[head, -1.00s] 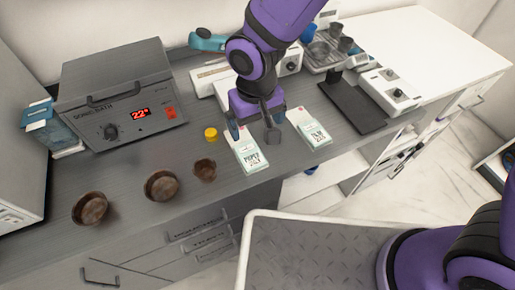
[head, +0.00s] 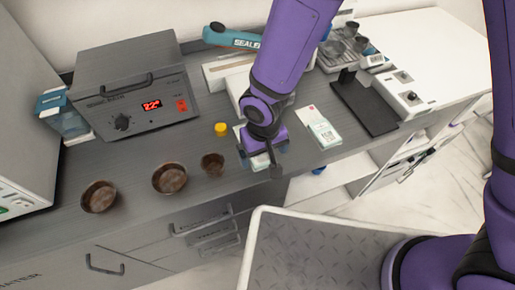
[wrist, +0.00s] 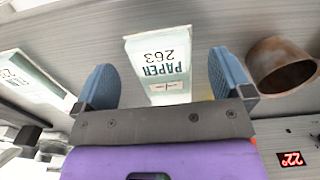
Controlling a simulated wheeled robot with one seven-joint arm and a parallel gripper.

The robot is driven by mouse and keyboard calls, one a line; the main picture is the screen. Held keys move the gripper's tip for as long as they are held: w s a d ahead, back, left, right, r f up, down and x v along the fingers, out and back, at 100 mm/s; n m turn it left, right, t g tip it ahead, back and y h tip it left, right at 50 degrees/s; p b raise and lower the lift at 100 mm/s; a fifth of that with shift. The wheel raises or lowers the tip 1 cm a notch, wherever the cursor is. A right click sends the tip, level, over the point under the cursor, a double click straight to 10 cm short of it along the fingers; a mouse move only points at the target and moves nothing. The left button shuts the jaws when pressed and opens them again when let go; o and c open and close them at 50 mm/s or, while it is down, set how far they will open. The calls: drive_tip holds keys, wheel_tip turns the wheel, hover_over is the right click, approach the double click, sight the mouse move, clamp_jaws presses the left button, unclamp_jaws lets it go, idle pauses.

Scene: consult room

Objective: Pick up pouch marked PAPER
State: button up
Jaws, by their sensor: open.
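The pouch marked PAPER (wrist: 160,55) is white with a green edge and shows "PAPER 263" upside down in the wrist view. It lies flat on the grey counter between my two blue fingertips, apart from both as far as I can see. In the head view my gripper (head: 262,155) is over this pouch (head: 259,162) and hides most of it. My gripper is open and empty, and it also shows in the wrist view (wrist: 160,82). A second, similar pouch (head: 322,127) lies to the right on the counter; it also shows in the wrist view (wrist: 32,78).
Brown bowls (head: 169,178) stand left of my gripper, with a small one (head: 212,164) close by. A yellow cap (head: 221,129) sits behind it. The heated bath (head: 138,95), sealer (head: 232,38) and black stand (head: 365,105) stand on the counter (head: 130,220).

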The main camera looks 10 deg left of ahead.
drive_tip(key=shift+f, duration=1)
drive_tip(key=c, duration=1)
drive_tip(key=shift+r, duration=0.15)
